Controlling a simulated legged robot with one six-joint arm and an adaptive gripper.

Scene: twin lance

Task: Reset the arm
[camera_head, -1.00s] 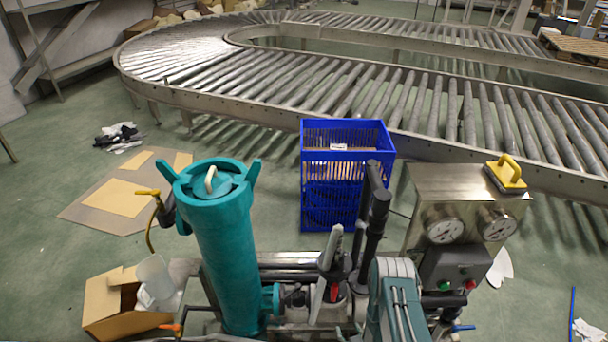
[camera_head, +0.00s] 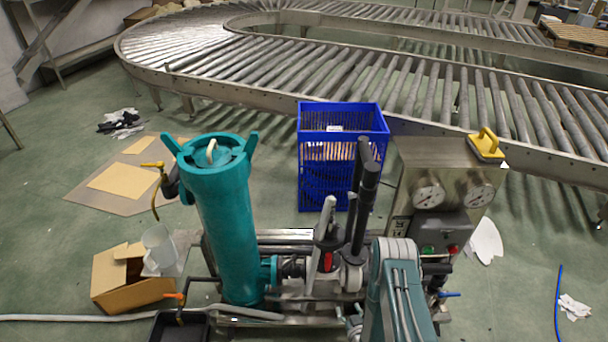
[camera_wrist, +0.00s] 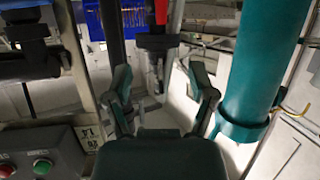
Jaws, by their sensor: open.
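My gripper (camera_wrist: 161,82) shows in the wrist view with its two dark fingers spread apart. Nothing is between the fingertips. Behind them are a black vertical post and a red part of the machine. In the head view part of my grey-teal arm rises at the bottom centre, right of the machine's black posts (camera_head: 360,205). My fingers cannot be made out there.
A teal cylinder (camera_head: 222,225) stands left of the arm and shows at right in the wrist view (camera_wrist: 262,70). A gauge panel (camera_head: 440,185) bears a yellow-handled tool (camera_head: 487,147). A blue crate (camera_head: 340,160) stands behind. A cardboard box (camera_head: 125,285) lies left. The roller conveyor (camera_head: 340,75) curves behind.

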